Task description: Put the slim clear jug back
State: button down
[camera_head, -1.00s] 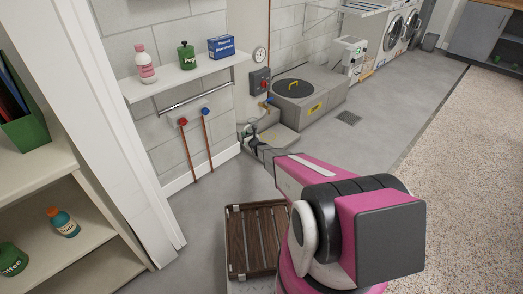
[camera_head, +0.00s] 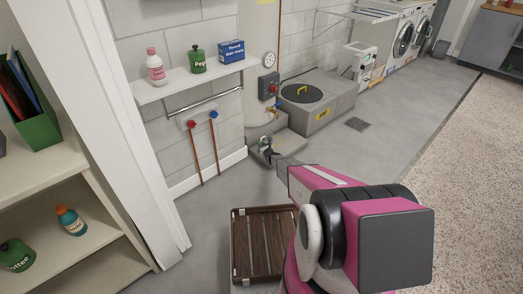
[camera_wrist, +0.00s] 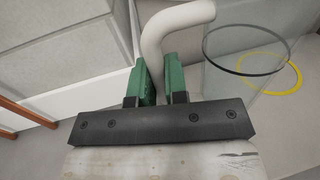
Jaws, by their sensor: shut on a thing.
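The slim clear jug (camera_wrist: 222,62) shows in the wrist view as a see-through cylinder with a dark rim and a thick white bent handle (camera_wrist: 182,20). My gripper (camera_wrist: 160,78) has its two green fingers shut on either side of the handle, with the jug body to the right. A yellow ring (camera_wrist: 297,76) shows beside and partly through the jug; I cannot tell whether the jug touches the surface there.
A wall shelf (camera_head: 190,84) holds a pink-and-white bottle (camera_head: 155,67), a green jar (camera_head: 198,61) and a blue box (camera_head: 231,51). Red and blue taps with copper pipes (camera_head: 196,155) are below it. A grey box with a round lid (camera_head: 318,105) stands behind. A slatted brown tray (camera_head: 262,246) is nearer me.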

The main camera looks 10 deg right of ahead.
jog(key=shift+w+d+f, duration=0.15)
jog(key=shift+d+f, duration=0.05)
jog(key=shift+f, duration=1.9)
jog(key=shift+f, duration=0.15)
jog(key=c, duration=1.1)
grip_release()
jog(key=shift+c, duration=0.2)
